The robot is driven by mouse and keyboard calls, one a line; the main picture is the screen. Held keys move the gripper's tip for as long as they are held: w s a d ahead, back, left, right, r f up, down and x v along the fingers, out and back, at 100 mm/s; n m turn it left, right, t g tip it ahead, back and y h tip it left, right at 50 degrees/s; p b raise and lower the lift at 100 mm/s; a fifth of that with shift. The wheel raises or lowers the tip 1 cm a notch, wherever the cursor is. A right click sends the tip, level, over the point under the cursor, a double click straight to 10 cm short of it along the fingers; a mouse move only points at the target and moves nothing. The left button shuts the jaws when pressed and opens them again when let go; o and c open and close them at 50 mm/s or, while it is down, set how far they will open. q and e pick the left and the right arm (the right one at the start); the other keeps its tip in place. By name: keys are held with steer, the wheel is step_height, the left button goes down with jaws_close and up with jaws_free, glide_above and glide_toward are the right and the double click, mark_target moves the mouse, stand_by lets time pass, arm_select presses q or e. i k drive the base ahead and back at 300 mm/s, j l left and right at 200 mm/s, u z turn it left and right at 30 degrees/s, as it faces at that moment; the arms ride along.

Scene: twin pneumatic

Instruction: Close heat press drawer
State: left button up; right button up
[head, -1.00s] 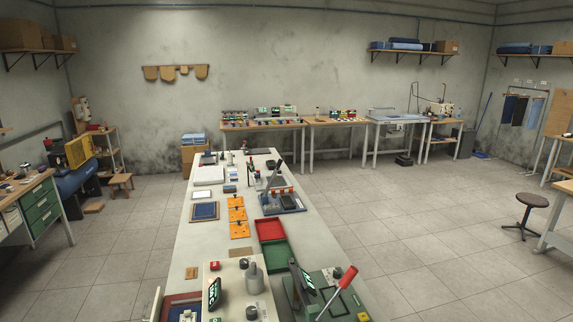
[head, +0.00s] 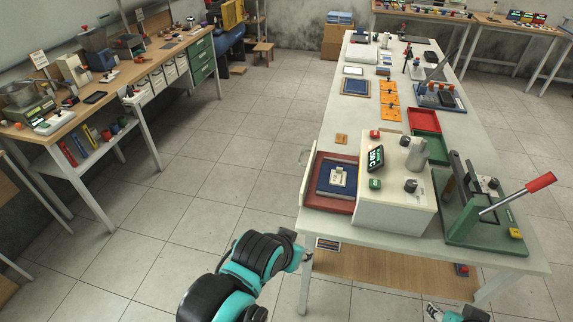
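The heat press (head: 385,208) is a white box with a small lit display, knobs and a grey cylinder on top, near the front of the long white table. Its drawer (head: 322,199) stands open to the left, a reddish-brown tray holding a blue pad with a small pale piece on it. A thin handle shows on the drawer's left panel. My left gripper (head: 306,257) is low, beside the table's front left corner, below and apart from the drawer; its fingers are too small to read. My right gripper (head: 458,314) is partly cut off at the bottom edge.
A green hand press (head: 470,215) with a red-tipped lever stands right of the heat press. Red and green trays (head: 425,121) and orange plates lie behind. A wooden workbench (head: 140,80) stands at left. The floor (head: 220,170) between is clear.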

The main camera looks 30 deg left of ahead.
mark_target(321, 195)
steer(key=k+j, duration=0.1)
steer(key=j, duration=0.7)
steer(key=k+j, duration=0.15)
steer(key=j, duration=0.25)
steer(key=k+j, duration=0.1)
steer(key=j, duration=0.3)
steer(key=i+j, duration=0.15)
steer(key=i, duration=0.25)
steer(key=i+j+z, duration=0.15)
steer(key=i, duration=0.3)
